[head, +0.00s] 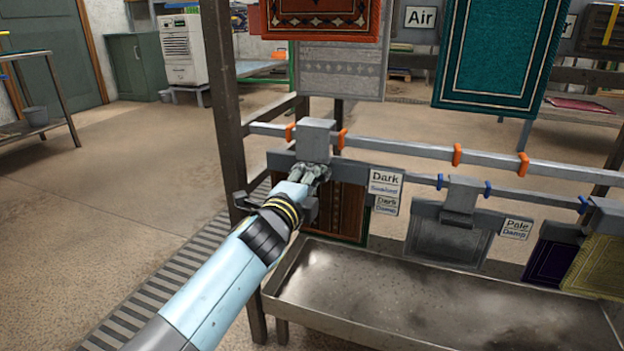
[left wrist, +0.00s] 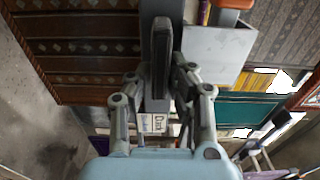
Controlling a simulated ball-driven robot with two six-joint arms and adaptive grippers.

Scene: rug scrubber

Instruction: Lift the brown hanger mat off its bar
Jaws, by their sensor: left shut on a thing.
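The brown patterned mat (head: 349,207) hangs below a grey hanger whose block-shaped hook (head: 314,139) sits at the bar (head: 400,153), between two orange clips. My left gripper (head: 314,174) is at the hanger just under the hook, in front of the mat, and is shut on the hanger. My arm hides the mat's left part. In the left wrist view the mat (left wrist: 75,45) fills the upper left, and my gripper's fingers (left wrist: 160,65) close on the dark hanger piece. The grey hook (left wrist: 215,55) shows to their right. My right gripper is not in view.
A metal trough (head: 400,290) lies below the mats. A grey mat (head: 447,244) and darker and yellow mats hang to the right. Red, grey and teal (head: 500,55) rugs hang above. A rack post (head: 222,100) stands close left of my gripper.

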